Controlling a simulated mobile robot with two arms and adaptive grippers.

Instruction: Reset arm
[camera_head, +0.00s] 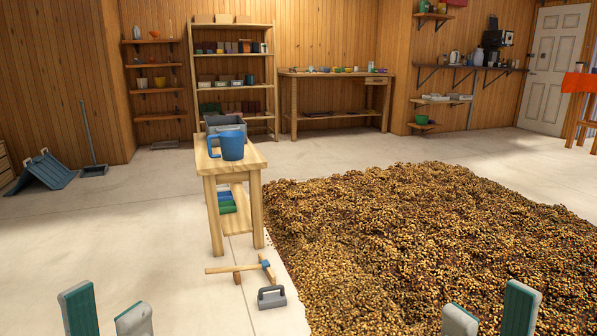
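My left gripper (106,316) shows at the bottom left edge, with two teal and grey fingertips spread apart and nothing between them. My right gripper (490,318) shows at the bottom right edge, in front of the bean pile, also with its fingertips apart and empty. The rest of both arms is out of view. Neither gripper touches anything that I can see.
A wide pile of beans (430,250) covers the floor at centre right. A small wooden table (240,160) bears a blue pitcher (232,147) and a grey bin (222,123). The left floor is mostly clear.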

